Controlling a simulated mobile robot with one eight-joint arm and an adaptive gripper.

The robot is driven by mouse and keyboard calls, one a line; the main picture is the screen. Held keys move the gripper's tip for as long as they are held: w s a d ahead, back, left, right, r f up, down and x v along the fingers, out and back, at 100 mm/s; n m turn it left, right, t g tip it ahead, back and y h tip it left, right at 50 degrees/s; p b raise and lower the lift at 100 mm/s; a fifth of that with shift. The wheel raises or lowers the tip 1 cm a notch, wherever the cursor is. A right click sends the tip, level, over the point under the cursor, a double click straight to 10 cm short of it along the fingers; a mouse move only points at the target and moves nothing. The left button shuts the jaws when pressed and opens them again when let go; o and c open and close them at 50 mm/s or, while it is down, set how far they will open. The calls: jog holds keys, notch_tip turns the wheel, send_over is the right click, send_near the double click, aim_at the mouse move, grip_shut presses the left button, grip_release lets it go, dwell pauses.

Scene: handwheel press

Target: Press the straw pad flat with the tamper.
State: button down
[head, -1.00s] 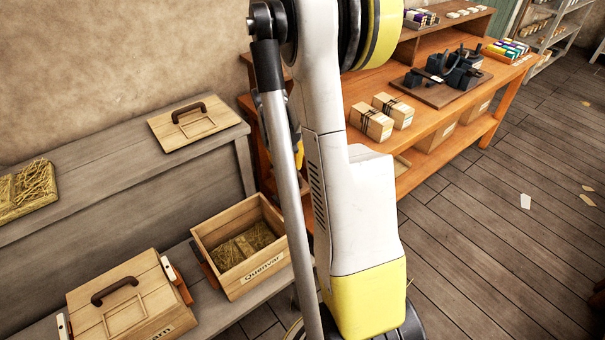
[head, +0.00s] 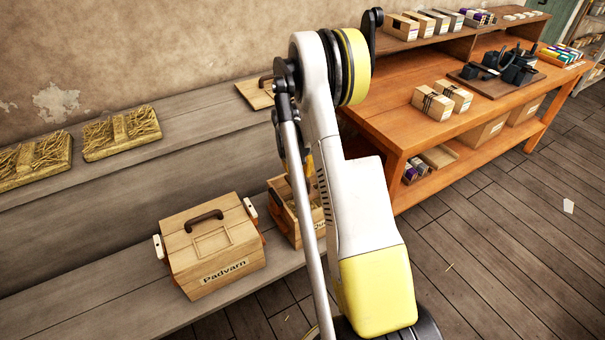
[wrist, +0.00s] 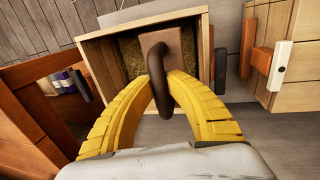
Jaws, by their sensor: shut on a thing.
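My gripper (wrist: 161,82) is shut on the dark brown loop handle (wrist: 156,62) of the tamper, a brown block (wrist: 175,38). The block sits within the outline of an open wooden box (wrist: 206,50) in the wrist view. Straw (wrist: 127,50) shows inside the box beside the block. I cannot tell whether the block touches the straw.
A closed box marked Padvarn (head: 212,252) stands left of the open box. Two straw pads (head: 120,134) (head: 35,160) and a lid (head: 254,94) lie on the upper grey shelf. An orange workbench (head: 395,130) with cartons stands to the right.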

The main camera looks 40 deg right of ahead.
notch_tip(320, 180, down, 17)
jog(key=b, duration=0.8)
jog(key=shift+a+r, duration=0.1)
jog(key=shift+r, duration=0.1)
jog(key=shift+f, duration=0.9)
jog(key=shift+f, duration=1.35)
dwell(4.0)
